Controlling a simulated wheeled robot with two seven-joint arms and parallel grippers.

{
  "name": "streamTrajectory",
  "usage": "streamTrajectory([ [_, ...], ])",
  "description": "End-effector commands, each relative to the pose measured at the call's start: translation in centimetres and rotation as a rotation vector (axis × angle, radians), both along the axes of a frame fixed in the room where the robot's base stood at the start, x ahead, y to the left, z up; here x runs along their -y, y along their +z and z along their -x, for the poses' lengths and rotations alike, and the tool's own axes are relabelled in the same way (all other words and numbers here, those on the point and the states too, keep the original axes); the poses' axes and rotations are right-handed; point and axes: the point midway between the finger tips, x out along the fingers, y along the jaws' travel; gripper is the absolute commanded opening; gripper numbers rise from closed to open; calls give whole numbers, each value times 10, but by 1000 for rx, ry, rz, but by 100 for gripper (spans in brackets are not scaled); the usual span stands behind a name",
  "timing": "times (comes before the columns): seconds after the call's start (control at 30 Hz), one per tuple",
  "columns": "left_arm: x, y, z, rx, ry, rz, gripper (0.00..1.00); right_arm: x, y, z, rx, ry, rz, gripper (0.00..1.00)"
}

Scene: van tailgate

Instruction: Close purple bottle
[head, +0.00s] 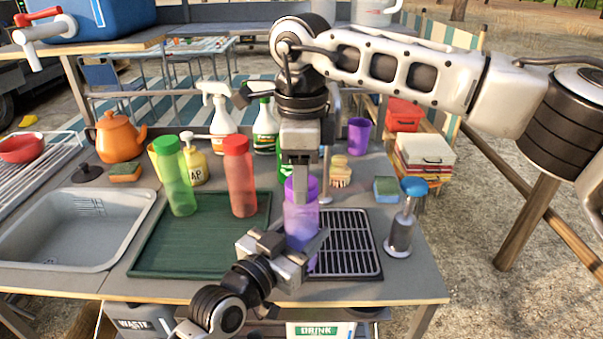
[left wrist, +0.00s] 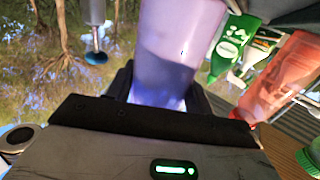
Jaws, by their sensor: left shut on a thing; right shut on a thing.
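The purple bottle (head: 301,219) stands upright and see-through between the green mat and the black drain grid. My left gripper (head: 298,246) is shut around its lower body; in the left wrist view the bottle (left wrist: 172,50) fills the space between the fingers. My right gripper (head: 301,194) comes down from above and is shut on the purple lid (head: 291,187) at the bottle's top. The fingers hide much of the lid, and I cannot tell whether it is seated on the neck or turned tight.
A red bottle (head: 239,178) and a green bottle (head: 174,178) stand on the green mat (head: 160,255). Sponges, a purple cup (head: 358,136) and spray bottles are behind. The sink (head: 60,230) is left.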

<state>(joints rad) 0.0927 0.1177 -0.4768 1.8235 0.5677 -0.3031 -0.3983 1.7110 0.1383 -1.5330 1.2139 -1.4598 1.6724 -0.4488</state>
Motion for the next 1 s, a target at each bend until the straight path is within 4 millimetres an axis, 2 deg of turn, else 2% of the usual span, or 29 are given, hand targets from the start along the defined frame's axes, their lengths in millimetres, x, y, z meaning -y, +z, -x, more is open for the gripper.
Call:
streamTrajectory([
  [0.23, 0, -1, 0, -1, 0, -1, 0, 0, 0, 0, 1, -405, 0, 18],
  [0.4, 0, -1, 0, -1, 0, -1, 0, 0, 0, 0, 1, -419, 0, 18],
  [0.43, 0, -1, 0, -1, 0, -1, 0, 0, 0, 0, 1, -418, 0, 53],
  [0.5, 0, -1, 0, -1, 0, -1, 0, 0, 0, 0, 1, -417, 0, 70],
  [0.83, 0, 0, 0, -1, 0, -1, 0, 0, 3, 0, 1, -416, -1, 70],
  [1.0, 0, -1, 0, -1, 0, -1, 0, 0, 26, -1, 4, -416, -3, 70],
])
